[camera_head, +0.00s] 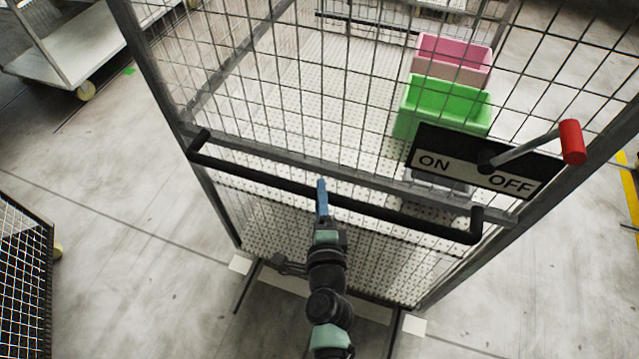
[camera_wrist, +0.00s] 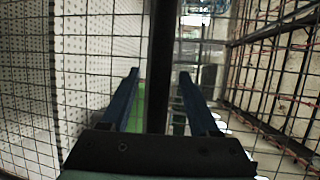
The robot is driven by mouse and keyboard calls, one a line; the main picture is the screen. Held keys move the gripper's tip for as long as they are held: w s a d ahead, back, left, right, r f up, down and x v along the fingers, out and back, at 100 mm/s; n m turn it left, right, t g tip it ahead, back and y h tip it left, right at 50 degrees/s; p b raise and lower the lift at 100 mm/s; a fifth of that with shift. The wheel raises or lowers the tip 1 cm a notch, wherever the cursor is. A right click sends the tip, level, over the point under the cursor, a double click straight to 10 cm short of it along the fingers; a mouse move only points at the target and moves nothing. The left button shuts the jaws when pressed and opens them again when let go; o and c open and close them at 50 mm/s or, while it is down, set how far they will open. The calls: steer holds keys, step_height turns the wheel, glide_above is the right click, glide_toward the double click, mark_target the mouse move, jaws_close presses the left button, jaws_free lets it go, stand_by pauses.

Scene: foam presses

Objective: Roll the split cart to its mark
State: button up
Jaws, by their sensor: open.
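A wire-mesh cart (camera_head: 300,160) with a grey frame fills the middle of the head view. A black handle bar (camera_head: 400,218) runs across its near side. My gripper (camera_head: 322,188) is at the middle of this bar. In the wrist view the bar (camera_wrist: 162,50) passes between the two blue fingers of my gripper (camera_wrist: 158,76), which are open with a gap on each side. A lever with a red grip (camera_head: 572,142) sits on an ON/OFF plate (camera_head: 430,148) at the cart's right and points right. I cannot tell which floor marking is the cart's mark.
Pink (camera_head: 455,55) and green (camera_head: 440,105) bins show through the mesh. White floor patches (camera_head: 240,263) (camera_head: 413,325) lie near the cart's near corners. A flat cart (camera_head: 75,50) stands at the upper left, a dark mesh cage (camera_head: 25,280) at the left. The floor between is clear.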

steer(key=shift+w+a+f+b, duration=0.1)
steer(key=shift+w+f+b, duration=0.1)
steer(key=shift+w, duration=0.55)
steer(key=shift+w+a+f+b, duration=0.1)
steer(key=shift+w+b, duration=0.1)
steer(key=shift+w, duration=0.6)
steer(key=shift+w+f+b, duration=0.15)
steer(key=shift+w+b, duration=0.05)
steer(key=shift+w, duration=0.55)
jaws_close()
